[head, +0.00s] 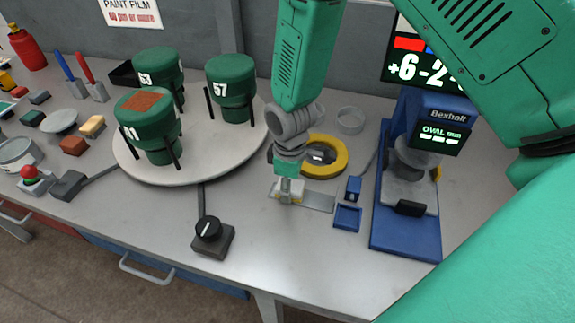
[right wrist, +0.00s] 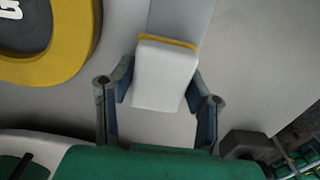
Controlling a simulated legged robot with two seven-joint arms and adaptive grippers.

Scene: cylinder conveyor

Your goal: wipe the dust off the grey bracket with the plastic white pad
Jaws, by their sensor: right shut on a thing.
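The plastic white pad (head: 279,194), with a yellow layer along one edge, is held in my right gripper (head: 288,190). In the right wrist view the pad (right wrist: 163,76) sits between the two fingers of the gripper (right wrist: 160,95). A flat grey bracket (head: 319,203) lies on the bench, and its visible part extends to the right of the pad. A grey strip, apparently the bracket (right wrist: 182,17), runs up from behind the pad in the right wrist view. The pad is at or just above the bracket's left end; contact is unclear. I cannot make out dust. My left gripper is out of view.
A yellow ring gauge (head: 340,165) lies just behind the bracket. A blue tray (head: 347,217), a small blue block (head: 353,187) and a blue measuring stand (head: 405,243) are to the right. A round white turntable (head: 205,170) with green cylinders stands left. A knob box (head: 212,237) sits front left.

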